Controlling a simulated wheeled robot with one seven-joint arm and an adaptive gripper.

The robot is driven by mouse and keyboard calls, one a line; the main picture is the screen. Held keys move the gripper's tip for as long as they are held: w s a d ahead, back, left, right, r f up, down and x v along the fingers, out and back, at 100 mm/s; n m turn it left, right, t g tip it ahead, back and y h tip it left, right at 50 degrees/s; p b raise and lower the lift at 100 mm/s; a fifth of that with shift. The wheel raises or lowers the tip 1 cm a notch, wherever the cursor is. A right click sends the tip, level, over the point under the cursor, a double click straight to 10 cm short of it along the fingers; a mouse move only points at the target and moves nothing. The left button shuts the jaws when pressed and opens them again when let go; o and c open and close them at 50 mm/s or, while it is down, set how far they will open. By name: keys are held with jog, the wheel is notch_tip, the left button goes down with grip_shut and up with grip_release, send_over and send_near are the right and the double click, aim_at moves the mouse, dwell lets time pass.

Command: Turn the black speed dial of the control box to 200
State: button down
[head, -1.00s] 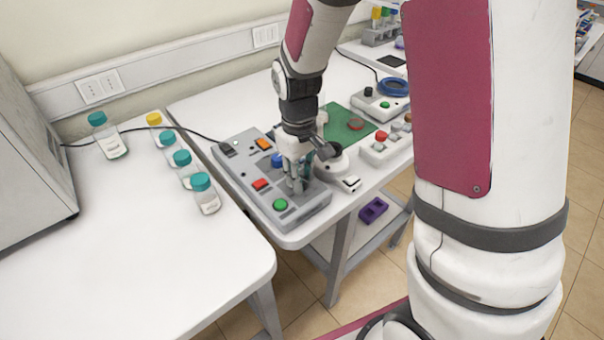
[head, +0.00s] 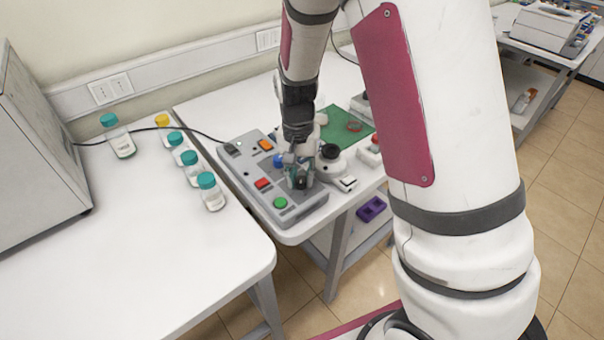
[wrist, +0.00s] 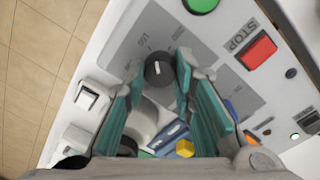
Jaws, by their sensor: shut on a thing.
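The grey control box (head: 246,172) stands on the white table in the head view. Its black speed dial (wrist: 159,69), with a white pointer mark, sits between my gripper's fingertips in the wrist view. My gripper (head: 299,180) points down over the near right part of the box and is shut on the dial. In the wrist view the teal finger pads (wrist: 157,84) flank the dial. Printed scale marks lie around the dial; the small lettering is hard to read. In the head view the fingers mostly hide the dial.
The box also carries a red STOP button (wrist: 257,50), a green button (head: 280,202), an orange button (head: 266,145) and a blue knob (head: 279,160). Teal-capped bottles (head: 211,191) stand on the left table. A green mat (head: 345,125) lies behind the gripper.

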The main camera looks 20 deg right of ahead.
aim_at(300, 177)
jog(key=m+p, duration=0.1)
jog(key=m, duration=0.3)
jog(key=shift+m+p, duration=0.7)
jog(key=shift+m, duration=1)
jog(key=c, duration=1.3)
grip_release()
jog(key=shift+c, duration=0.2)
notch_tip(300, 177, up, 12)
jog(key=shift+w, duration=0.2)
